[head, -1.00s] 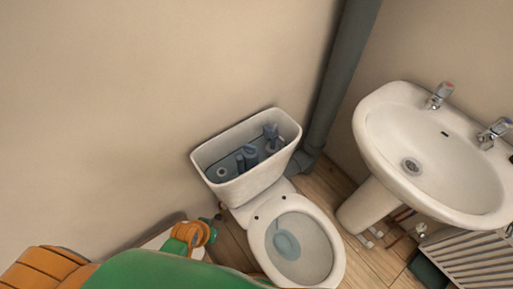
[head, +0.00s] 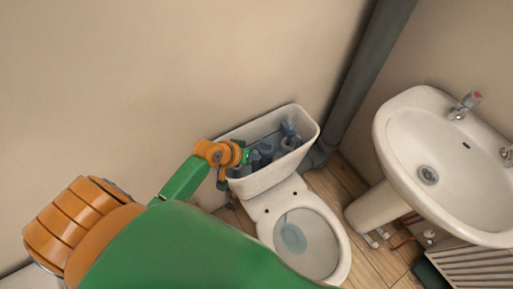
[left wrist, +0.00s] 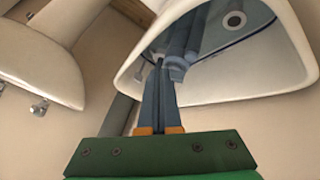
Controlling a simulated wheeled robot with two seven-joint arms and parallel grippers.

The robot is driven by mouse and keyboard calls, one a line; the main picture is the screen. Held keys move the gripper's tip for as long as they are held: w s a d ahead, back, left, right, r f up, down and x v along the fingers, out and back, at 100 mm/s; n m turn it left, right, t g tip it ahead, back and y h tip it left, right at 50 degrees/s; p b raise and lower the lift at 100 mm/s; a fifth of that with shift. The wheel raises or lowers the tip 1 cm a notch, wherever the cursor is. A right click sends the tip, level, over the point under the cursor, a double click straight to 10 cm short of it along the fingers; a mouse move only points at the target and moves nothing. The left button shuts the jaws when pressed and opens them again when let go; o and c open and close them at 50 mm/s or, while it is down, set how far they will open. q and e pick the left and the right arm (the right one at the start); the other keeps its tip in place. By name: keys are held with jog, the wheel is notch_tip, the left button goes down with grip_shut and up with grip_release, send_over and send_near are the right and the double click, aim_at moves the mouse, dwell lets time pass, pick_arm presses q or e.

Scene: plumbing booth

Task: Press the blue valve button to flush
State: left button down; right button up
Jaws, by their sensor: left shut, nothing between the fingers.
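The toilet cistern (head: 262,183) is white and has no lid. Blue-grey valve columns (head: 266,149) stand in its middle, and another blue-grey fitting (head: 289,133) stands near its right end. My left gripper (head: 246,156) is at the cistern's left end, by the middle columns. In the left wrist view my left gripper (left wrist: 160,68) is shut and empty. Its fingertips are over the open cistern, right beside the blue-grey valve column (left wrist: 178,66). I cannot tell whether they touch it. The button face on the valve is not clear in either view. My right gripper is not in view.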

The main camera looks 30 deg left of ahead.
pick_arm(q)
jog(key=w+a+r+n+t, duration=0.1)
jog(key=w+a+r+n, duration=0.1)
jog(key=w, duration=0.3)
jog(key=shift+w+a+r+n+t, duration=0.3)
jog(key=shift+w+a+t, duration=0.1)
jog(key=shift+a, duration=0.25)
jog(key=shift+s, duration=0.1)
jog(key=b, duration=0.8)
send_near(260, 149)
jog(key=x, duration=0.4)
jog(key=shift+w+r, duration=0.25)
jog(key=shift+w, duration=0.2)
jog(key=shift+f+b, duration=0.4)
jog(key=shift+b, duration=0.05)
jog(key=shift+d, duration=0.1)
jog(key=shift+f, duration=0.35)
